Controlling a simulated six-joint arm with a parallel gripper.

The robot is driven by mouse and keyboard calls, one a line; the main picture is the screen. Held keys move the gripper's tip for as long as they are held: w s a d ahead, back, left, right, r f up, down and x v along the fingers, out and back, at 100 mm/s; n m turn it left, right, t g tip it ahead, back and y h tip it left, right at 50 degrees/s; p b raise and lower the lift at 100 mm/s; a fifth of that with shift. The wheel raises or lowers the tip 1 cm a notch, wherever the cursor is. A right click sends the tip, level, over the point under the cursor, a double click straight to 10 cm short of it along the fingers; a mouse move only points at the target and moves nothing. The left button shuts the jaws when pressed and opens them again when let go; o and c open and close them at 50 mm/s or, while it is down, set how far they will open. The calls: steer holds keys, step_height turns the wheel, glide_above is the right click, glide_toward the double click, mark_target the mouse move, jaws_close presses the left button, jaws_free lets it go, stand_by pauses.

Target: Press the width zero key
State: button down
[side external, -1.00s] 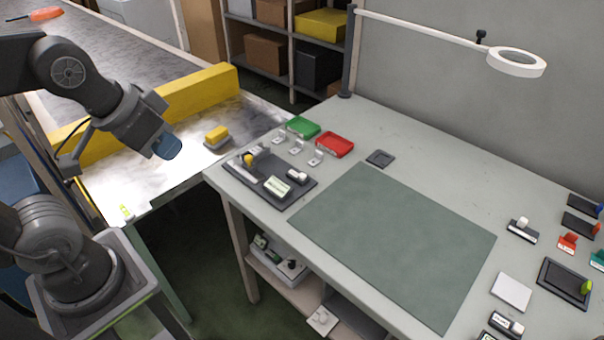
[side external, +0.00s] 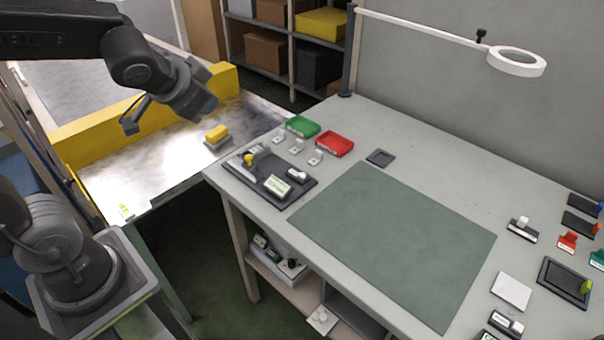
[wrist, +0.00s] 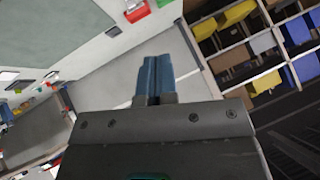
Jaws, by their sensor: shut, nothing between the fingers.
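A dark instrument plate (side external: 307,188) lies at the table's left corner. It carries a small pale display (side external: 277,185), a yellow knob (side external: 249,159) and white parts. I cannot tell which part is the width zero key, as the markings are too small. My gripper (side external: 204,108) is in the air over the conveyor, up and to the left of the plate and touching nothing. In the wrist view its blue fingers (wrist: 154,78) are side by side, shut and empty. The plate is not clearly seen in the wrist view.
A yellow-topped block (side external: 216,133) sits on the metal conveyor end (side external: 165,165), below my gripper. A yellow rail (side external: 95,130) runs along the conveyor. Several small white pieces stand near a green tray (side external: 302,127) and red tray (side external: 335,145). The green mat (side external: 395,245) is bare.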

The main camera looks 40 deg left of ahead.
steer(key=w+m+t, duration=0.2)
steer(key=w, duration=0.5)
steer(key=m+g+h, duration=0.2)
steer(key=m+h, duration=0.5)
steer(key=m, duration=0.3)
glide_above(302, 175)
step_height(302, 175, down, 15)
steer(key=shift+r, duration=0.2)
steer(key=shift+s+f, duration=0.1)
steer(key=shift+f, duration=4.3)
steer(key=shift+f, duration=0.4)
